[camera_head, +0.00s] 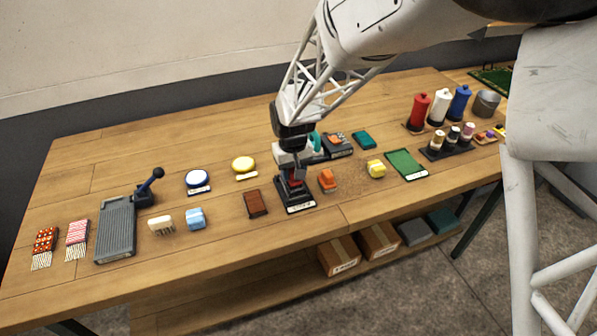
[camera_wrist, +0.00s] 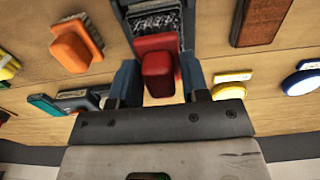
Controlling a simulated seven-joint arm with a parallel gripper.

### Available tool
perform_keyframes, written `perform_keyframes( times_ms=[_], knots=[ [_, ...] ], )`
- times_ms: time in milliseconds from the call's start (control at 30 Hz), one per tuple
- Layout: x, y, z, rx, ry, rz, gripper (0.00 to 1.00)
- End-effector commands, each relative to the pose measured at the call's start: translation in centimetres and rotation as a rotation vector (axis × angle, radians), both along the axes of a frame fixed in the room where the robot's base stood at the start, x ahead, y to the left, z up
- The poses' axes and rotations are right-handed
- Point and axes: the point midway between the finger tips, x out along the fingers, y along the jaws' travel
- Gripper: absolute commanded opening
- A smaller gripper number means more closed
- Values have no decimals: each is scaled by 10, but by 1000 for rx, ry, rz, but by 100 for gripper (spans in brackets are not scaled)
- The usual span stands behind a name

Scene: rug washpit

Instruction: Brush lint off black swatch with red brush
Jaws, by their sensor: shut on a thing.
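The red brush (camera_wrist: 158,68) is between the two fingers of my gripper (camera_wrist: 160,85), which is shut on it. In the head view my gripper (camera_head: 295,182) is over the black swatch (camera_head: 284,192), with a bit of red showing between the fingers. The black swatch (camera_wrist: 158,32) shows in the wrist view just beyond the brush, grey and speckled on top, with a pale label at its far end. The gripper hides part of the swatch in the head view. I cannot tell whether the bristles touch it.
A brown block (camera_head: 255,203) lies left of the swatch, an orange brush (camera_head: 327,181) right of it. Yellow (camera_head: 243,164) and blue-rimmed (camera_head: 198,178) round pieces lie behind left. A green mat (camera_head: 407,163) and thread cones (camera_head: 437,108) are farther right. Bare wood lies in front.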

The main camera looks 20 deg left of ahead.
Motion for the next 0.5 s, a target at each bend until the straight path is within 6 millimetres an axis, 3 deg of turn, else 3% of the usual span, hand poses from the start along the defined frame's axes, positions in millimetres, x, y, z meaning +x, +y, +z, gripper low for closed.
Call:
perform_keyframes(
  times_ms=[500],
  knots=[
    [34, 34, 2, 1, -1, 0, 20]
  ],
)
